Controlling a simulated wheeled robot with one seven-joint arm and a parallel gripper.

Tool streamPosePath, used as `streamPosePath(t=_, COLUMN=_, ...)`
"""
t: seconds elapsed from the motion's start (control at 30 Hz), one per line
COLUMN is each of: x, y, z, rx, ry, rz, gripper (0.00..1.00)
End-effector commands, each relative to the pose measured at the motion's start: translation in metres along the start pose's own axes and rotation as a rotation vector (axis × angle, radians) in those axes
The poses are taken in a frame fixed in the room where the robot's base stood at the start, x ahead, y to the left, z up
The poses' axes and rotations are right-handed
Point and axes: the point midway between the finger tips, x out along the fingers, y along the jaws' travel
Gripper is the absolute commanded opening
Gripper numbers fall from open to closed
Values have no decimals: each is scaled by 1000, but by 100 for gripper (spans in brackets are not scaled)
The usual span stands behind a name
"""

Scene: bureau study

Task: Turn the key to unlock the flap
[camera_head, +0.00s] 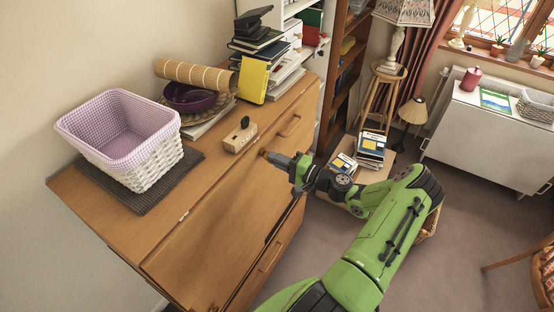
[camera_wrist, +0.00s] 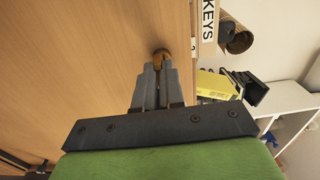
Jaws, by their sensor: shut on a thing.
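The bureau's wooden flap (camera_head: 205,215) is closed and slopes down from the top. In the wrist view the flap (camera_wrist: 80,60) fills the left side. A small round brass piece (camera_wrist: 161,53), at the lock near the flap's upper edge, shows just beyond my fingertips. My gripper (camera_head: 268,155) reaches in from the right to this spot; in the wrist view its two grey fingers (camera_wrist: 160,72) are close together, shut on the key. The key is mostly hidden between the fingers, so its turn angle cannot be told.
A small wooden block (camera_head: 240,138) stands on the bureau top just behind the lock; a KEYS label (camera_wrist: 207,20) shows nearby in the wrist view. A lilac-lined basket (camera_head: 150,165), a purple bowl (camera_head: 188,98) and stacked books (camera_head: 262,45) occupy the top.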

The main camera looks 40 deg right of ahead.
Motion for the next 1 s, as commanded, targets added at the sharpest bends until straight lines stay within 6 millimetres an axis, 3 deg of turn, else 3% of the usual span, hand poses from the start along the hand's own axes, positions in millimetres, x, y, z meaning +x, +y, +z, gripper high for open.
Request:
streamPosePath(t=0.03, x=-1, y=7, z=1, rx=7, ry=-1, rz=17, gripper=0)
streamPosePath(t=1.0, x=-1, y=9, z=0, rx=-192, ry=-3, rz=18, gripper=0)
